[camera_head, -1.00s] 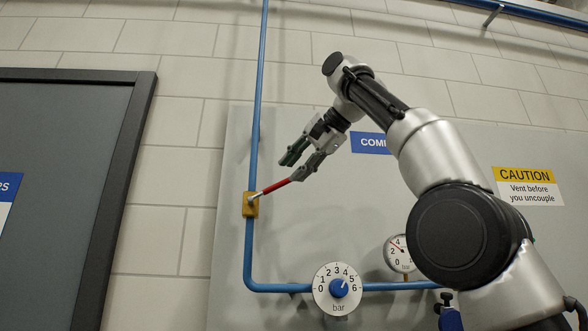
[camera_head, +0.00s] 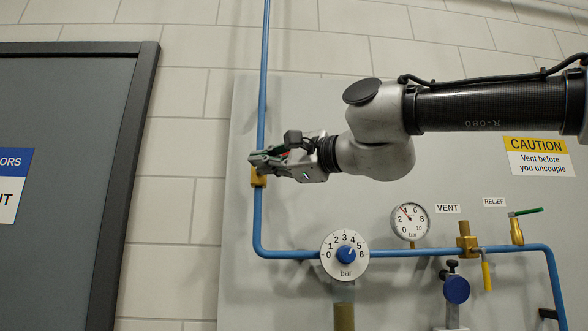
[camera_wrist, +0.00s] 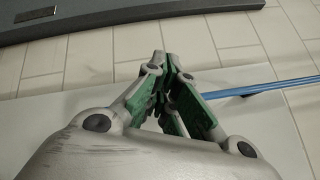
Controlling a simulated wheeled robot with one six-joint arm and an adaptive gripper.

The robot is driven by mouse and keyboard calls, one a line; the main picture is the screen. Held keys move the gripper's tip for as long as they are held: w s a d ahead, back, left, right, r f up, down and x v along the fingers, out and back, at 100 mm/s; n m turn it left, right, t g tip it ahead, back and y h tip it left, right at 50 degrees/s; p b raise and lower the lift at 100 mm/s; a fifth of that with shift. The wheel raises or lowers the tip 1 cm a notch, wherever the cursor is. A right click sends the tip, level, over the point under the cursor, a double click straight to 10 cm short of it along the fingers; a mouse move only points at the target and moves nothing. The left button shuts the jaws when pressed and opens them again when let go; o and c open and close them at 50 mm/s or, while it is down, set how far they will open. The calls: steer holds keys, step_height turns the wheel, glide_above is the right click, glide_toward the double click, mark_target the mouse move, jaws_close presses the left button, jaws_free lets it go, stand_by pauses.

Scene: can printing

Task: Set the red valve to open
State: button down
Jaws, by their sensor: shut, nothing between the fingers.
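The red valve's brass body (camera_head: 258,178) sits on the vertical blue pipe at the left of the panel.
A blue regulator knob (camera_head: 346,254) and a pressure gauge (camera_head: 410,221) lie below right. A yellow-handled vent valve (camera_head: 466,243) and a green-handled relief valve (camera_head: 517,232) stand further right. The panel between is clear.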

steer(key=w+d+f+m+t+h, duration=0.4)
steer(key=d+f+m+t, duration=0.3)
steer(key=f+m, duration=0.15)
steer(key=d+r+m+t+h, duration=0.3)
steer(key=d+m+t, duration=0.1)
steer(key=d+m, duration=0.1)
steer(key=s+a+r+x, duration=0.1)
steer(key=x, duration=1.2)
steer(key=shift+s+a+r, duration=0.3)
steer(key=shift+a, duration=0.05)
steer(key=shift+n, duration=0.25)
